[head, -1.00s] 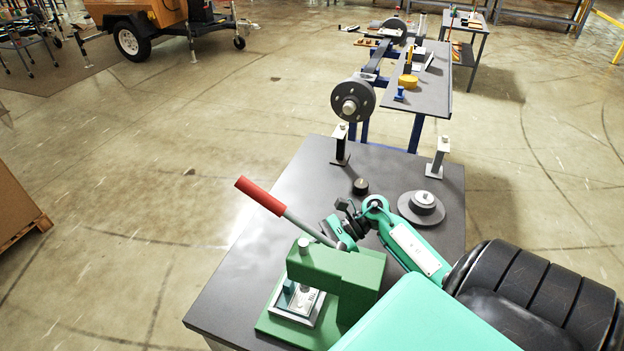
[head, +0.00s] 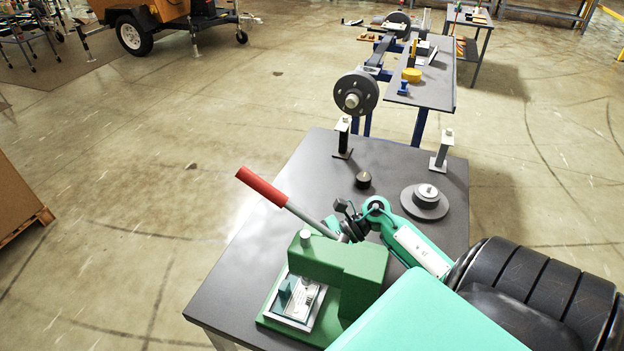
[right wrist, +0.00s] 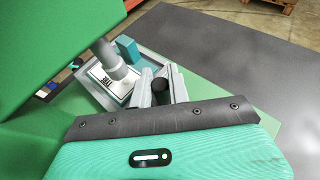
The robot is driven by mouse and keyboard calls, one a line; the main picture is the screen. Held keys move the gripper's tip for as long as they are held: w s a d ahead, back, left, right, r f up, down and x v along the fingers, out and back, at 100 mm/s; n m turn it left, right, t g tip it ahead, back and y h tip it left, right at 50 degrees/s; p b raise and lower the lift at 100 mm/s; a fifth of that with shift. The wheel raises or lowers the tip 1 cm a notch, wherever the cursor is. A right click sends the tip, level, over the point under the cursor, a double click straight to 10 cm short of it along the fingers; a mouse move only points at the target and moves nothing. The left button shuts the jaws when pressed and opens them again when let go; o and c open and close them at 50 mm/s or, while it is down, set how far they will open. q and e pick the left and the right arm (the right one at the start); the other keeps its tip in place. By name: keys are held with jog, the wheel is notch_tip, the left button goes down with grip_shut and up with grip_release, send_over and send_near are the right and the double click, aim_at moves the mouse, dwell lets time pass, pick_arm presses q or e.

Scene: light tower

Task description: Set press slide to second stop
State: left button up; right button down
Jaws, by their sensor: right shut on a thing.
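The green press (head: 340,262) stands at the near edge of the dark table, with a red-handled lever (head: 262,188) angled up to the left. Its slide, a pale plate (head: 302,300) with a teal block (head: 284,292), lies in a grey tray under the press head. In the right wrist view the plate (right wrist: 106,84) sits under a grey plunger (right wrist: 106,54), beside the teal block (right wrist: 127,49). My right gripper (right wrist: 161,80) is shut on a dark round knob (right wrist: 159,85) at the tray's side. The press hides this gripper in the head view. My left gripper is not seen.
A second bench (head: 432,85) is beyond.

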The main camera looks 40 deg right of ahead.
jog(key=shift+s+a+f, duration=0.1)
jog(key=shift+a, duration=0.05)
jog(key=c, duration=1.7)
grip_release()
jog(key=o, duration=0.4)
jog(key=shift+a, duration=0.1)
jog(key=shift+c, duration=0.2)
jog(key=shift+s, duration=0.1)
